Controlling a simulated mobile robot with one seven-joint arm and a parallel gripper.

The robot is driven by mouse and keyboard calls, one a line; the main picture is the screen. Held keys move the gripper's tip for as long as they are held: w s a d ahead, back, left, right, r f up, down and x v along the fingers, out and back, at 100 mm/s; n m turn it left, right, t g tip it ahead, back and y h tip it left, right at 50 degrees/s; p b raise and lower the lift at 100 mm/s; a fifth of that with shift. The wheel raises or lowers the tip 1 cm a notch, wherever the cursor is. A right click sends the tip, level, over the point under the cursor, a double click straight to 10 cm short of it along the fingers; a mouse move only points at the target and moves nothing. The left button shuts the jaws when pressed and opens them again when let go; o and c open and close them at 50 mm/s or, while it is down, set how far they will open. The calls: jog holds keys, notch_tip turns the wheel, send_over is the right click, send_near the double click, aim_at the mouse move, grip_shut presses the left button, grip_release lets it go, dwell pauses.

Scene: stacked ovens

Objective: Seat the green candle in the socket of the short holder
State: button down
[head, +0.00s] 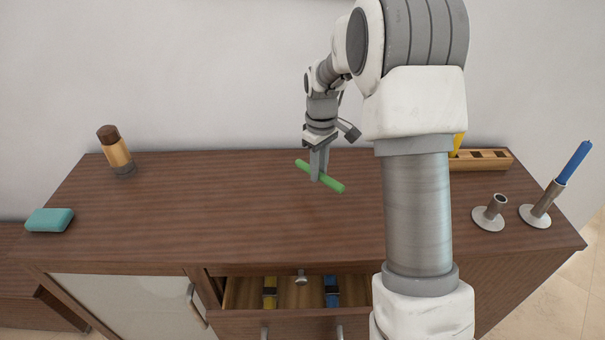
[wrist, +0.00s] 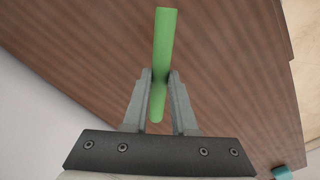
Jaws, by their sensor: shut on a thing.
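The green candle (head: 332,182) is a plain rod, held between the fingers of my gripper (head: 317,174) over the middle of the cabinet top. In the wrist view the candle (wrist: 164,45) runs between the two fingertips of my gripper (wrist: 160,82), with its longer part beyond the tips. It looks roughly level in the head view; I cannot tell whether it touches the wood. The short holder (head: 489,214) stands at the right of the top, with a round pale base and an upright grey socket that looks empty.
A taller holder (head: 539,212) with a tilted blue candle (head: 575,162) stands right of the short one. A brown bottle (head: 115,152) and teal block (head: 50,220) are left. An open drawer (head: 302,293) juts out in front.

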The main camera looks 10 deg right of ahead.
jog(key=s+d+r, duration=0.3)
jog(key=d+r, duration=0.1)
jog(key=d, duration=0.2)
jog(key=s+a+f+m+p, duration=0.2)
jog(key=s+a+m+p, duration=0.4)
jog(key=a+p, duration=0.3)
jog(key=shift+s+a+f+m, duration=0.2)
jog(key=shift+s+a+m, duration=0.1)
jog(key=shift+a+m, duration=0.15)
jog(key=shift+f, duration=0.1)
